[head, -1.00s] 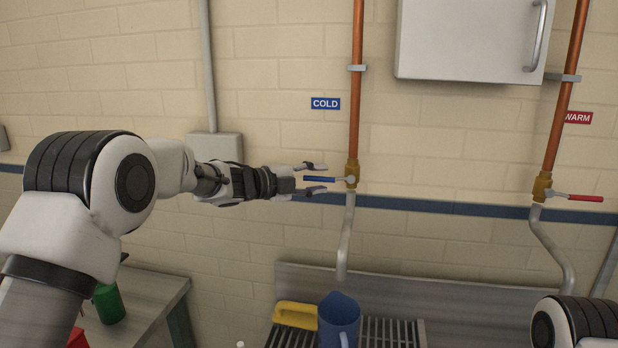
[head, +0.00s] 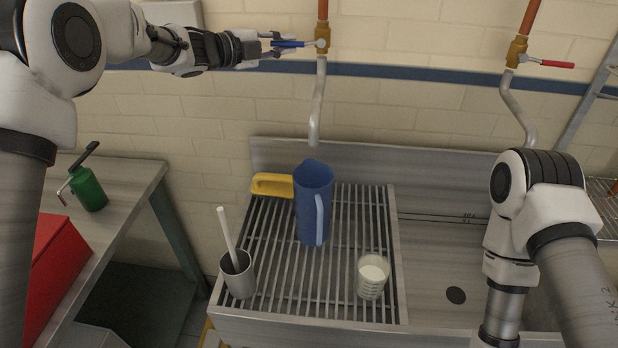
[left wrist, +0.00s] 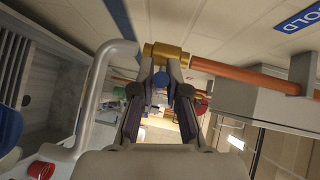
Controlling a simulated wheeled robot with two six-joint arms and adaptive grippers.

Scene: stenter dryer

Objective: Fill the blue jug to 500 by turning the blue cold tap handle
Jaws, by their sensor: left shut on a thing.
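The blue cold tap handle (head: 288,44) sticks out to the left from the brass cold tap (head: 321,38). My left gripper (head: 277,44) is shut on this handle. In the left wrist view the fingers (left wrist: 160,95) close around the blue handle (left wrist: 161,80) in front of the brass valve (left wrist: 165,55). The grey spout (head: 316,110) curves down from the tap. The blue jug (head: 312,205) stands upright on the slatted rack (head: 345,300), below the spout. Its level marks and inside cannot be read here. My right gripper is out of view; only its arm shows at the right.
A yellow-handled object (head: 272,184) lies behind the jug. A grey cup with a white rod (head: 238,275) and a small glass with white content (head: 372,278) stand at the rack's front. The red warm tap handle (head: 557,64) is at right. A green can (head: 88,190) stands at left.

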